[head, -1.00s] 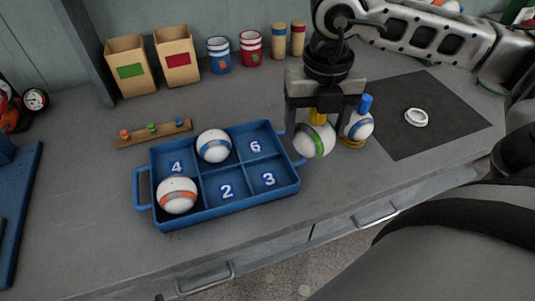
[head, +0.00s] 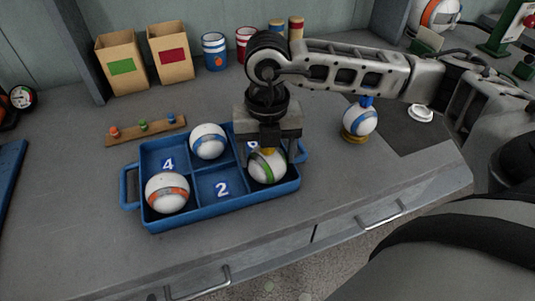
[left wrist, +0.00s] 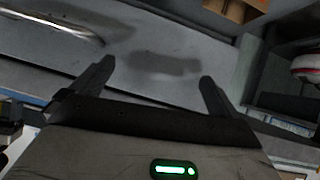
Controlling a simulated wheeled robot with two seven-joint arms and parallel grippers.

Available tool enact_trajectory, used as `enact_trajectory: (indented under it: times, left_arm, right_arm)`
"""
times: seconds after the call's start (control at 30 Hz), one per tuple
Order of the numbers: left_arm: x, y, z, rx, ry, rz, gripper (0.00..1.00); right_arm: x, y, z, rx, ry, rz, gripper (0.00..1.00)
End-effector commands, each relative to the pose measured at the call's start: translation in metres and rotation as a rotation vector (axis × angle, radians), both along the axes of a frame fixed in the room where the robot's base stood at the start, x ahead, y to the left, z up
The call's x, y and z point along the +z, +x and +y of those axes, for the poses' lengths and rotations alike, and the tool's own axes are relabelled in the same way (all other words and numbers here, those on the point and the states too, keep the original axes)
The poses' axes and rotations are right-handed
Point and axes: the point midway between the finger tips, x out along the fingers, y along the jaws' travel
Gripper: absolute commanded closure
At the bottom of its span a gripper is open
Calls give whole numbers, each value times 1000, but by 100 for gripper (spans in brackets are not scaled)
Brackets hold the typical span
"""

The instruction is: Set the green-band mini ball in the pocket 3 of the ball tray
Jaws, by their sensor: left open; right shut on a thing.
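The blue ball tray (head: 218,213) has numbered pockets; 4 and 2 show plainly. My right gripper (head: 268,152) is over the tray's right side, shut on the white green-band mini ball (head: 267,168). The ball is at the front right pocket and hides its number 3; I cannot tell whether it touches the floor. An orange-band ball (head: 167,193) sits in the front left pocket and a blue-band ball (head: 208,141) in the back middle one. My left gripper (left wrist: 152,85) is open and empty in the left wrist view.
Another blue-band ball (head: 360,120) stands on a yellow base to the right of the tray. A wooden strip with coloured pegs (head: 143,130) lies behind the tray. Two paper boxes (head: 122,68) and striped cups (head: 214,52) stand at the back. A white ring (head: 421,113) lies on a dark mat.

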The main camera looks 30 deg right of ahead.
Motion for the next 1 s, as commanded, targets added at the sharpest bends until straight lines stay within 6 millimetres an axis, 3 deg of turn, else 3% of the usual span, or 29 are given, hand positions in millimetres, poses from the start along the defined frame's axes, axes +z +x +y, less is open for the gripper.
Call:
enact_trajectory:
  times: [0.23,0.27,0.3,0.33,0.73,1.0]
  left_arm:
    - [-6,-3,0,1,-1,8,0]
    - [-4,-3,0,1,-1,9,0]
    - [-4,-3,0,1,-1,10,0]
    - [-4,-3,0,1,-1,10,0]
    - [-1,-3,1,0,5,8,0]
    - [-3,-4,2,0,7,11,0]
  right_arm:
    - [-4,0,0,0,0,0,52]
    - [-2,0,0,0,0,0,20]
    - [-1,0,0,0,0,0,9]
    - [-2,0,0,0,0,0,7]
    - [8,1,0,-1,1,-3,7]
    - [63,2,-1,1,1,-6,7]
